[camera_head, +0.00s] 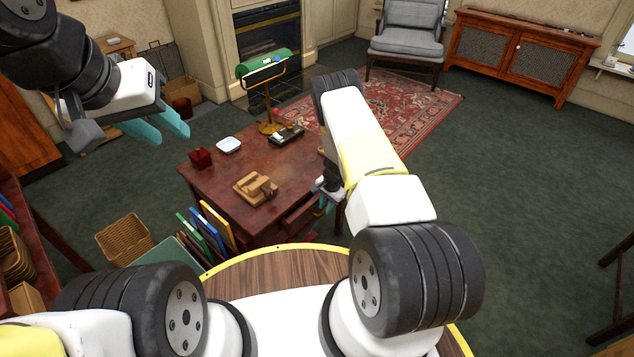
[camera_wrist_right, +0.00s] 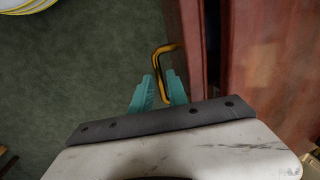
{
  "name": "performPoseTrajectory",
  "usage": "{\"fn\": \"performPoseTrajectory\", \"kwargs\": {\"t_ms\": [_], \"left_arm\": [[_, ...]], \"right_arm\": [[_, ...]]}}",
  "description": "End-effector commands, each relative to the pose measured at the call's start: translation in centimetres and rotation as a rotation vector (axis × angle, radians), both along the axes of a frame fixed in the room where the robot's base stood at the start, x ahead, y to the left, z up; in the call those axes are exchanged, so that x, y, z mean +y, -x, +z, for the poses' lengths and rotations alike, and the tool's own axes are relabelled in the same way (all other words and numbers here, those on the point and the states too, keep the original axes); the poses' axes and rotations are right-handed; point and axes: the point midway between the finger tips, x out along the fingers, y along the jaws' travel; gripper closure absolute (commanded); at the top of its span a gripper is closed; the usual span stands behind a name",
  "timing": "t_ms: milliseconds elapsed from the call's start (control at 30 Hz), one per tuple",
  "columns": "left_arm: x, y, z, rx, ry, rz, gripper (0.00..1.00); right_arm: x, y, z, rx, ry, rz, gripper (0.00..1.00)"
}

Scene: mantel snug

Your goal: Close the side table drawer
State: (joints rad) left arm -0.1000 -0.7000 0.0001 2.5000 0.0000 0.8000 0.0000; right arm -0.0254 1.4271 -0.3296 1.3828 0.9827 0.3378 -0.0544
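The side table (camera_head: 225,180) is a dark red wooden table in the middle of the head view. Its drawer (camera_head: 299,216) is on the side facing me and appears to stand out from the table. In the right wrist view the drawer front (camera_wrist_right: 187,45) carries a brass handle (camera_wrist_right: 156,62), with a dark gap behind the front. My right gripper (camera_wrist_right: 159,76) has its teal fingers apart on either side of the handle; contact is unclear. In the head view it is partly hidden behind my arm. My left gripper (camera_head: 168,130) is open and empty, raised left of the table.
Upright folders (camera_head: 217,226) and a wicker basket (camera_head: 125,239) stand at the left.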

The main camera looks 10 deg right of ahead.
Motion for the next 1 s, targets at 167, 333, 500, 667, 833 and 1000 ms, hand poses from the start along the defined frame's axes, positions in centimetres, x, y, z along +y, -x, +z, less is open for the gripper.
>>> {"fn": "performPoseTrajectory", "kwargs": {"t_ms": [167, 333, 500, 667, 833, 1000], "left_arm": [[0.0, 0.0, 0.0, 0.0, 0.0, 0.0, 0.67], [0.0, 0.0, 0.0, 0.0, 0.0, 0.0, 0.67], [0.0, 0.0, 0.0, 0.0, 0.0, 0.0, 0.67], [0.0, 0.0, 0.0, 0.0, 0.0, 0.0, 0.67], [0.0, 0.0, 0.0, 0.0, 0.0, 0.0, 0.67], [0.0, 0.0, 0.0, 0.0, 0.0, 0.0, 0.67]], "right_arm": [[0.07, -0.05, -0.44, 0.0, 0.0, -0.001, 0.8], [0.08, -0.06, -0.41, 0.0, -0.002, -0.001, 0.84], [0.08, -0.05, -0.4, 0.0, -0.002, -0.001, 1.0], [0.09, -0.05, -0.39, 0.0, -0.002, -0.001, 1.0], [0.09, -0.05, -0.38, 0.0, -0.002, -0.001, 1.0], [0.09, -0.05, -0.38, 0.0, -0.002, -0.001, 1.0]]}}
